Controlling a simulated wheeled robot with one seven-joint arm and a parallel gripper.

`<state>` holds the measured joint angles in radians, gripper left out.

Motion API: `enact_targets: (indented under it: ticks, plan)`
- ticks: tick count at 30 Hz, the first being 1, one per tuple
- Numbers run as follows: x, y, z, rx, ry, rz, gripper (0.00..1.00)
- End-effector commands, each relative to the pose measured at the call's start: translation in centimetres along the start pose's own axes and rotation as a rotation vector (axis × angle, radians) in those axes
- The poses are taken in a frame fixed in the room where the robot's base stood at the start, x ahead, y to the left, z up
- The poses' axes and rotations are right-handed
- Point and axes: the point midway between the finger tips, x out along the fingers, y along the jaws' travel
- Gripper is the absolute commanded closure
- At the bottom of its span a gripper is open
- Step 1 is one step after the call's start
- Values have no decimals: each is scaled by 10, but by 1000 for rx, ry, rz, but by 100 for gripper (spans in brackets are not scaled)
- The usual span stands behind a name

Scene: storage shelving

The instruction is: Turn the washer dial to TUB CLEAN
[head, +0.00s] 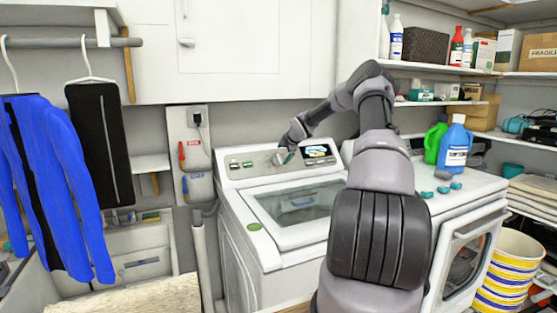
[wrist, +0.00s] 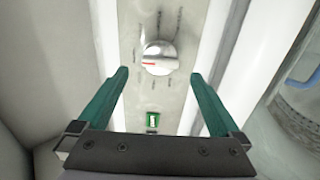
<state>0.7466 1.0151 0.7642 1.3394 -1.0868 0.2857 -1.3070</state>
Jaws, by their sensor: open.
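The washer dial (wrist: 159,58) is a round, silvery knob with a red pointer mark, set in the control panel and ringed by small labels too blurred to read. In the head view the dial (head: 279,158) is partly behind my gripper (head: 291,154) at the panel of the white top-loading washer (head: 240,190). In the wrist view my gripper (wrist: 160,75) has two green fingers spread wide. The dial lies between and slightly beyond the fingertips, with a gap on both sides. The fingers hold nothing.
A green-framed switch (wrist: 152,121) sits on the panel beside the dial. A small display (head: 318,152) is right of it. A front-loading machine (head: 470,230) stands at right, with a blue bottle (head: 456,145) on top. Hanging clothes (head: 50,180) are at left.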

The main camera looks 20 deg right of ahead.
Motion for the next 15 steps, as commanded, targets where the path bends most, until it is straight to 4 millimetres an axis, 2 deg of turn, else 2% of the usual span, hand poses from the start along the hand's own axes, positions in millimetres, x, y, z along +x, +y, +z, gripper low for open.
enact_targets:
  ticks: [1, 6, 10, 15]
  plan:
    - [12, -1, -1, 2, 2, -1, 0]
    - [38, 0, -1, 3, 2, 0, 0]
    - [50, 0, 0, 0, 0, 0, 0]
    - [56, 0, 0, 1, 0, -1, 0]
